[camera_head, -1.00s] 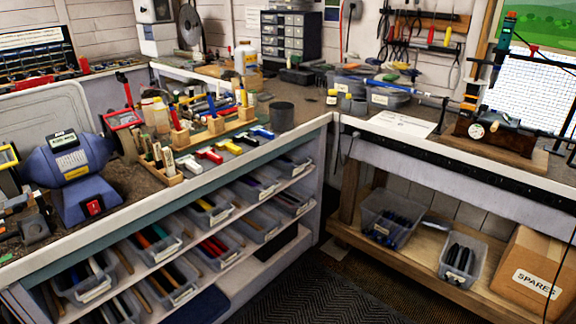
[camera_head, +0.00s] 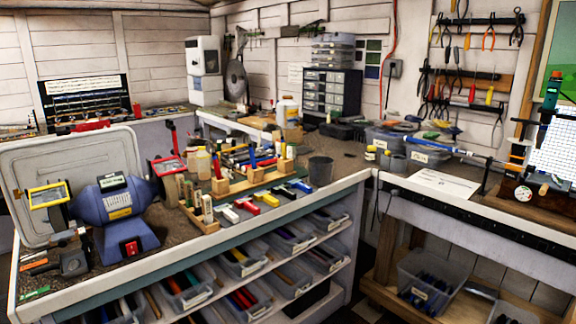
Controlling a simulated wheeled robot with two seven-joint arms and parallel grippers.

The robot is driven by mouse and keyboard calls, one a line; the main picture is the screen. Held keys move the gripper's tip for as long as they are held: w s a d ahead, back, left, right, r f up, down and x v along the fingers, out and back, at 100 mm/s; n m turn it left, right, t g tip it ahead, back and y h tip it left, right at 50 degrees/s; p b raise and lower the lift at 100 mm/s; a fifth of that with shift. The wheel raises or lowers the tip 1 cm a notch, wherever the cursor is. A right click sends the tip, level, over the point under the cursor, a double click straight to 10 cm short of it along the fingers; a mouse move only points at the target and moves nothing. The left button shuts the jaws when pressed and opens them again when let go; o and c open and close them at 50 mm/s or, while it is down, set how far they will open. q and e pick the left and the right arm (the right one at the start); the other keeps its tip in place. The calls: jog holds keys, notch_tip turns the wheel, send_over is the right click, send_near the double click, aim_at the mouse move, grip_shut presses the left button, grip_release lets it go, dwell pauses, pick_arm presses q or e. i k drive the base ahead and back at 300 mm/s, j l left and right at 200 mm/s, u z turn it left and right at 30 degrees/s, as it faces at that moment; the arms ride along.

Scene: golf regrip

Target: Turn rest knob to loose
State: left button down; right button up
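A blue bench grinder (camera_head: 122,208) with a red switch (camera_head: 130,247) stands on the left bench. It has a yellow-framed shield (camera_head: 49,196) at its left and a red-framed shield (camera_head: 167,166) at its right. At the right edge, a clamp machine (camera_head: 540,200) on a wooden base carries a round white dial (camera_head: 523,193). A long shaft with a blue section (camera_head: 425,144) reaches towards it. I cannot single out the rest knob or tell its setting. Neither of my grippers is in view.
Golf heads and a wooden tool rack (camera_head: 234,186) crowd the left bench near a dark cup (camera_head: 320,171). A paper sheet (camera_head: 444,186) lies on the right bench. Bins of grips (camera_head: 240,264) fill the shelves below. Pliers hang on the back wall.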

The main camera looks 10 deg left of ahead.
aim_at(88, 246)
jog(key=u, duration=1.05)
